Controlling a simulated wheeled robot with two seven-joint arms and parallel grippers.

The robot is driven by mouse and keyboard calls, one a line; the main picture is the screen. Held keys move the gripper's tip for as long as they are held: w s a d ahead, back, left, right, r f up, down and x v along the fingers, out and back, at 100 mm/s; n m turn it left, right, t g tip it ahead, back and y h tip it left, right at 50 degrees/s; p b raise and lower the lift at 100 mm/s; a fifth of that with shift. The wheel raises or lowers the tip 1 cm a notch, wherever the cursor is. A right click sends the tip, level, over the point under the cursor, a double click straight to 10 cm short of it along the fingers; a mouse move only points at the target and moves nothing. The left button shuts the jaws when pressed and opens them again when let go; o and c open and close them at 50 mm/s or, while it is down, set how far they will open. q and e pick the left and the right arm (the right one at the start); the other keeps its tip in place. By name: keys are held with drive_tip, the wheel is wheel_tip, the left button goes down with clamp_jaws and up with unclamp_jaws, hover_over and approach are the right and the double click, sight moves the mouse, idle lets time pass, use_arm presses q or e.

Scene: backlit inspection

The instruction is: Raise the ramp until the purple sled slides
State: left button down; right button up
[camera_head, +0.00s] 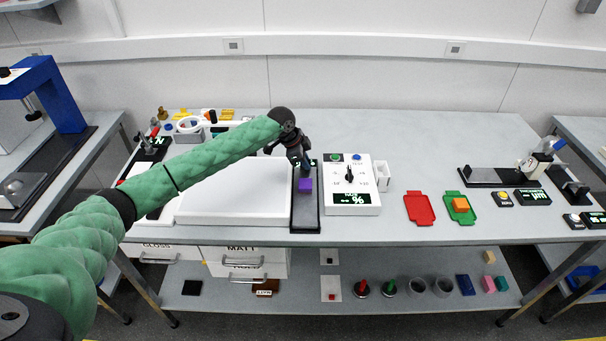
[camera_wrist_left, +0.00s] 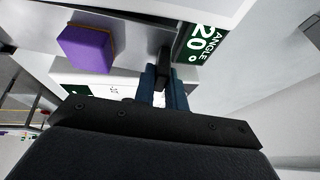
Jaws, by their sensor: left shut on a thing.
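The ramp (camera_head: 306,213) is a narrow dark strip at the middle of the table, right of the white tray. The purple sled (camera_head: 305,185) sits on the ramp's upper half; it also shows in the left wrist view (camera_wrist_left: 86,49), a block with a thin brownish base. My left gripper (camera_head: 303,166) is at the far end of the ramp, beyond the sled and apart from it. In the left wrist view its blue fingers (camera_wrist_left: 164,88) are shut on a dark tab at the ramp's end. The angle display (camera_wrist_left: 196,45) reads 20°. My right gripper is not in view.
A white control box (camera_head: 351,171) with a dial and a % display stands close right of the ramp. A white tray (camera_head: 215,214) lies to its left. Red (camera_head: 419,209) and green (camera_head: 449,199) trays lie farther right.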

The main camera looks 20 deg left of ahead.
use_arm(q)
drive_tip(key=shift+s+r+t, duration=0.25)
drive_tip(key=shift+r+t, duration=0.05)
drive_tip(key=shift+r, duration=0.3)
drive_tip(key=shift+s+d+r+t, duration=0.1)
drive_tip(key=shift+s+r+t, duration=0.15)
drive_tip(key=shift+r, duration=0.3)
drive_tip(key=shift+s+r+t+p, duration=0.1)
drive_tip(key=shift+r+t+p, duration=0.15)
drive_tip(key=shift+r+p, duration=0.1)
drive_tip(key=shift+s+d+r+t, duration=0.2)
drive_tip(key=shift+s+r+t, duration=0.25)
drive_tip(key=shift+r, duration=0.3)
drive_tip(key=shift+r+y, duration=0.1)
drive_tip(key=shift+y, duration=0.2)
drive_tip(key=c, duration=1.4)
unclamp_jaws()
drive_tip(key=shift+c, duration=0.2)
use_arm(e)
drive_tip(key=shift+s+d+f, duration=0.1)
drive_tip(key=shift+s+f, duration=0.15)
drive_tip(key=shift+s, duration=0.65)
